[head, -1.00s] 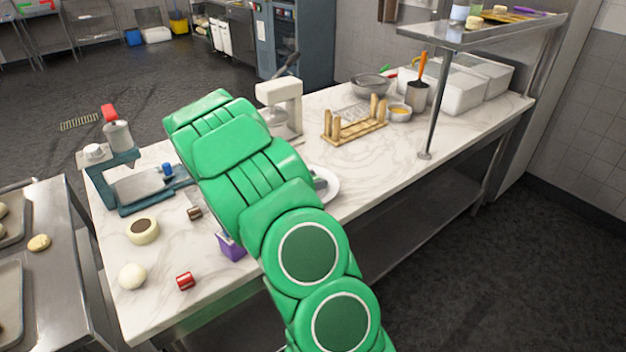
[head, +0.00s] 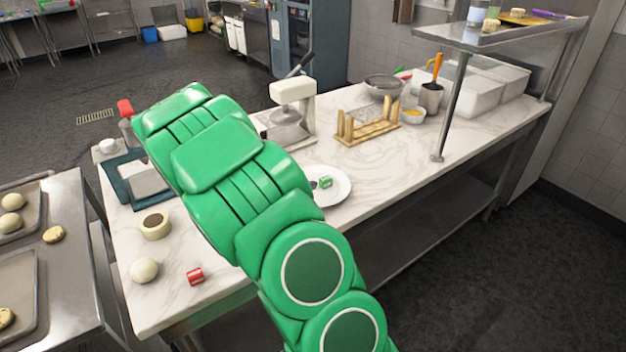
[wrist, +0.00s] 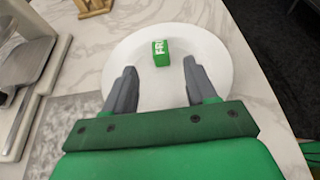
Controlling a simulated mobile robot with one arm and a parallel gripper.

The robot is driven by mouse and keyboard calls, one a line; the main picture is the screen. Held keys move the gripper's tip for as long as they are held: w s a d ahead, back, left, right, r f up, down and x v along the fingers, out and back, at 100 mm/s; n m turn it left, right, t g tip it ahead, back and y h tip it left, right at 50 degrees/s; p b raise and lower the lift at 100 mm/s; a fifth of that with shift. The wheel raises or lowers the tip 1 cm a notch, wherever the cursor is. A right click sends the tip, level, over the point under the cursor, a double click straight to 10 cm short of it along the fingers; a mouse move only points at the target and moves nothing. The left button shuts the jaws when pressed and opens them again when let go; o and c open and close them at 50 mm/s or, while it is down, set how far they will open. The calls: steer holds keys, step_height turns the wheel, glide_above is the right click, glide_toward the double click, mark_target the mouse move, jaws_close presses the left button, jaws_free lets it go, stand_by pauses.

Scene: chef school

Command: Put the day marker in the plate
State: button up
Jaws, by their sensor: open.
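The day marker (wrist: 160,53), a small green block with white letters starting "FR", rests in the white round plate (wrist: 214,62). In the head view the green marker (head: 326,182) also shows in the plate (head: 340,191) on the marble counter. My gripper (wrist: 159,68) is open, its two grey fingers apart over the plate. The marker is just beyond the fingertips and between their lines, with clear space on both sides. In the head view my green arm hides most of the gripper and the plate's left part.
A cream press (head: 292,108) and a wooden rack (head: 366,128) stand behind the plate. A red block (head: 195,276), a dough ball (head: 144,270) and a round cream container (head: 155,226) sit at the counter's front left. A shelf post (head: 448,105) rises at the right.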

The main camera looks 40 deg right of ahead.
steer(key=shift+v, duration=1.5)
steer(key=shift+o, duration=0.4)
